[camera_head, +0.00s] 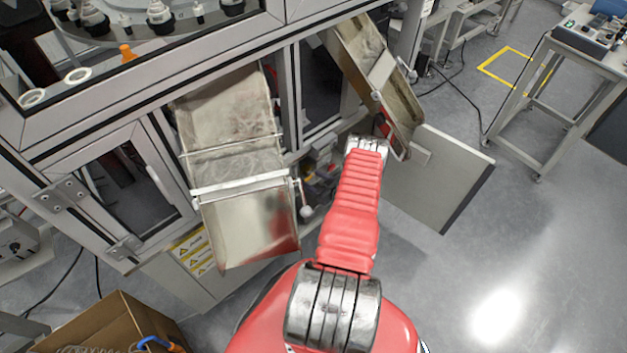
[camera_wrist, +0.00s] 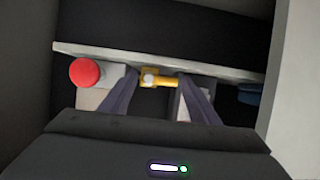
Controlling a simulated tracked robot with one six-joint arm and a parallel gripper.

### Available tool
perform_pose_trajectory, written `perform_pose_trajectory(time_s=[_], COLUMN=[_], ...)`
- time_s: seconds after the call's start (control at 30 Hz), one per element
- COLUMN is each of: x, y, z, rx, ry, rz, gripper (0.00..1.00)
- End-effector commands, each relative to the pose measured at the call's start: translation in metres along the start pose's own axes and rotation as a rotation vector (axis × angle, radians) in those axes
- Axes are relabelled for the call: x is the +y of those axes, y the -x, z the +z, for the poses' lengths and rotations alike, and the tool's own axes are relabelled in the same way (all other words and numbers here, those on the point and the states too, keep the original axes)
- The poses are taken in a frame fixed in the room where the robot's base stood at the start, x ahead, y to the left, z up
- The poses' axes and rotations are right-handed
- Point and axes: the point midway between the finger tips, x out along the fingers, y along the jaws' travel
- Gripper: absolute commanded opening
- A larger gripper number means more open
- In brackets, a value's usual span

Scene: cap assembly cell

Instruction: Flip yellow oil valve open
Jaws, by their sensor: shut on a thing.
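The yellow oil valve (camera_wrist: 170,82) is in the middle of the wrist view, with a pale round spot at its centre. My gripper (camera_wrist: 158,86) has one dark finger on each side of it and is shut on it. The yellow part lies roughly crosswise between the fingertips. In the head view my red arm reaches down into the low opening of the machine, and the gripper and valve are hidden there.
A red round knob (camera_wrist: 85,72) sits just left of the valve. A pale ledge (camera_wrist: 225,72) runs behind it. Metal chutes (camera_head: 245,225) and (camera_head: 403,110) flank my arm. An open cabinet door (camera_head: 440,180) stands right. A cardboard box (camera_head: 110,320) is lower left.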

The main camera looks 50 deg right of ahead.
Motion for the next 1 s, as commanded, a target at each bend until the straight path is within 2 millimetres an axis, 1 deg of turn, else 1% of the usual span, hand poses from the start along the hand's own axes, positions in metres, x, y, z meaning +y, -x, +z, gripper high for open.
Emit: perform_pose_trajectory(time_s=[0.33, 0.37, 0.47, 0.77, 0.87, 1.0], x=[0.001, 0.001, 0.000, 0.000, 0.000, 0.000], y=[0.001, 0.001, 0.001, 0.002, 0.007, 0.020], z=[0.001, 0.001, 0.001, 0.000, 0.000, 0.001], rx=[-0.001, -0.002, -0.001, -0.001, -0.001, -0.002], ry=[0.010, 0.010, 0.010, 0.009, 0.009, 0.008], rz=[0.006, 0.006, 0.005, 0.004, 0.005, 0.004], gripper=[0.34, 0.57, 0.64, 0.64, 0.64, 0.64])
